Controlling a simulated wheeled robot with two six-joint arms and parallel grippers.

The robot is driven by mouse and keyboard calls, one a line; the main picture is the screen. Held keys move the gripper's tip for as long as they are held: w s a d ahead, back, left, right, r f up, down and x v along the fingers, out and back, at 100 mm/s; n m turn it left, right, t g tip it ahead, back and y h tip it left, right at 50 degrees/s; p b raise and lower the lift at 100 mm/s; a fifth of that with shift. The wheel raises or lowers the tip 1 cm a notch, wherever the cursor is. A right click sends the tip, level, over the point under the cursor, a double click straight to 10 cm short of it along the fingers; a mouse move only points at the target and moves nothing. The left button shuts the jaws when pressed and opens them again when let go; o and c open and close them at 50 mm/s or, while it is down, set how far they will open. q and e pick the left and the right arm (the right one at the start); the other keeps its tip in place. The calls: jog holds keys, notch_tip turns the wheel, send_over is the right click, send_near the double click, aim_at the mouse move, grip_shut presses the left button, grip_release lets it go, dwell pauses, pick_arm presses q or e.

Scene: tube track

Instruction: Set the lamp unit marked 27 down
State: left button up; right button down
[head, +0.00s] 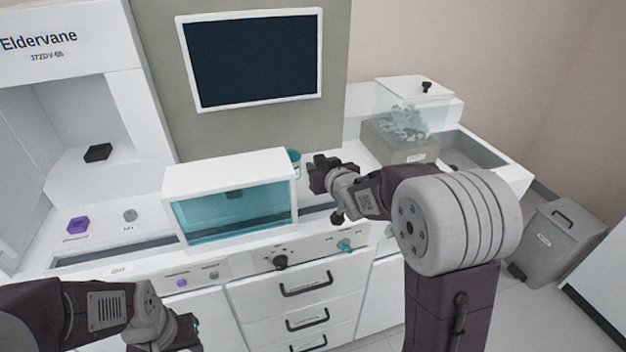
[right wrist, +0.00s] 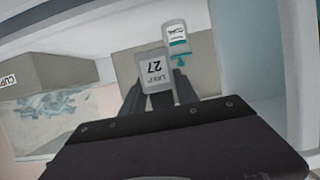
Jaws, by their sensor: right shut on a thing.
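The lamp unit marked 27 (right wrist: 153,68) is a small pale grey block with a dark printed label in the right wrist view. My right gripper (right wrist: 148,98) is shut on it, with the dark fingers at its lower end. In the head view my right gripper (head: 322,175) is above the counter, just right of the teal-windowed white box; I cannot make out the lamp unit there. Whether the lamp unit touches anything below is not clear. My left gripper (head: 190,335) is at the lower left in the head view, and its jaws cannot be made out.
The white box (head: 228,172) with the teal window stands beside my right gripper. A labelled bottle with teal parts (right wrist: 176,38) is just beyond the lamp unit. A grey bin with clear pieces (head: 398,150) and a sink (head: 470,150) are to the right. A dark screen (head: 252,58) is behind.

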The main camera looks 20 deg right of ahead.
jog(key=x, duration=0.3)
jog(key=f+x, duration=0.1)
jog(key=x, duration=0.2)
jog(key=shift+w+d+f, duration=0.15)
jog(key=shift+w+f, duration=0.05)
jog(key=shift+f, duration=0.05)
notch_tip(320, 180, down, 4)
jog(key=shift+f+b, duration=0.1)
jog(key=shift+b, duration=0.3)
jog(key=c, duration=0.9)
grip_release()
jog(key=shift+f, duration=0.1)
